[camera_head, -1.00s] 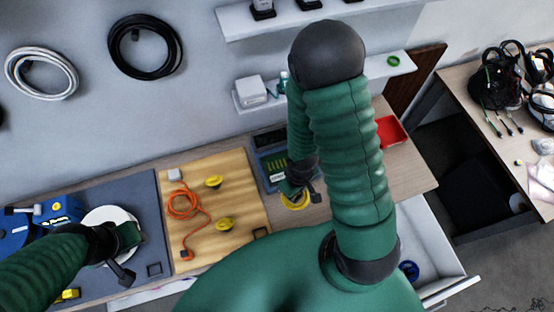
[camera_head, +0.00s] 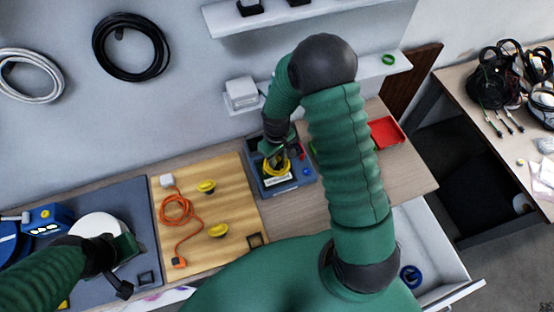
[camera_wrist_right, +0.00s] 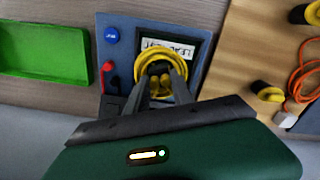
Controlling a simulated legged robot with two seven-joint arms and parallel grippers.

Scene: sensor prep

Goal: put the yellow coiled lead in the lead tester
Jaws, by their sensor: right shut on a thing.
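The yellow coiled lead (camera_head: 276,168) is in my right gripper (camera_head: 270,155), over the lead tester (camera_head: 303,184), a blue-grey box with a dark recess. In the right wrist view, the fingers of my right gripper (camera_wrist_right: 158,88) are shut on the yellow coil (camera_wrist_right: 160,58). The coil lies across the recess of the tester (camera_wrist_right: 118,45), just below its white label. I cannot tell whether it touches the tester's floor. My left gripper (camera_head: 124,268) is by a white round disc on the grey mat; its jaw opening is unclear.
A wooden board (camera_head: 235,205) with an orange lead (camera_head: 177,210) and yellow knobs is left of the tester. A green tray (camera_wrist_right: 40,55) lies on the tester's other side, and a red tray (camera_head: 386,132) further right. Shelves hang behind; an open drawer (camera_head: 440,270) is at front right.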

